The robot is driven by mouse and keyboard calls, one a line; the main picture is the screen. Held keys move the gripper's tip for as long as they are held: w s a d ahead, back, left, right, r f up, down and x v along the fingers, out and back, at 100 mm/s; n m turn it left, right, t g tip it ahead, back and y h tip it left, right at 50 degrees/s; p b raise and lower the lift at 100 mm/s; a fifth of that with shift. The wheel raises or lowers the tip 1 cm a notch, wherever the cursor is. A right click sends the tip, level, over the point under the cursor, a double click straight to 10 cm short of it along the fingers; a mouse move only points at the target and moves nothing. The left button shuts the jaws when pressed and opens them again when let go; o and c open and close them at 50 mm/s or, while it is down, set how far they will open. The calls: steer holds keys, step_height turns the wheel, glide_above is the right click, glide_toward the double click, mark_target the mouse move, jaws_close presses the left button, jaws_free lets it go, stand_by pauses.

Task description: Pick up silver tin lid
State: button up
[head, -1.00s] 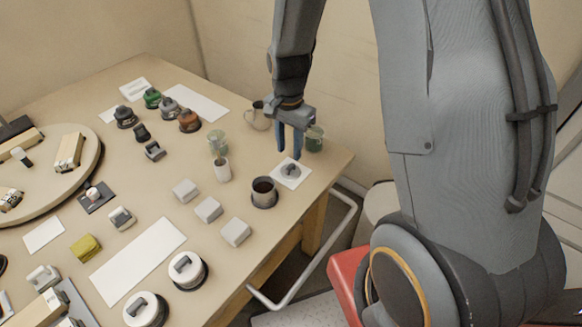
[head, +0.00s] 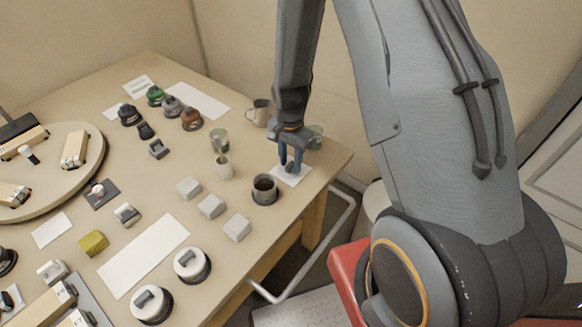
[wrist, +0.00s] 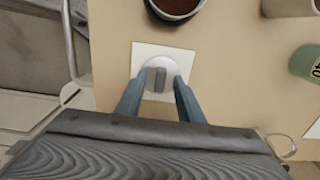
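The silver tin lid (wrist: 159,67), a pale round disc with a grey upright grip on top, lies on a white square card (wrist: 141,51) near the table's right corner. In the head view the lid (head: 292,167) is partly hidden by my fingers. My gripper (wrist: 158,92) points down over it, with its two blue fingers apart. The fingers straddle the lid's grip, with a gap on both sides in the wrist view. My gripper (head: 291,160) looks low over the card in the head view; I cannot tell its exact height.
A dark-filled cup (head: 265,190) stands close to the card on the left. A green jar (head: 315,137) and a beige mug (head: 262,112) stand behind. Several pale blocks lie left of the cup. The table's edge is just right of the card.

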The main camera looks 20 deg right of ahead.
jaws_close()
steer(key=shift+r, duration=0.1)
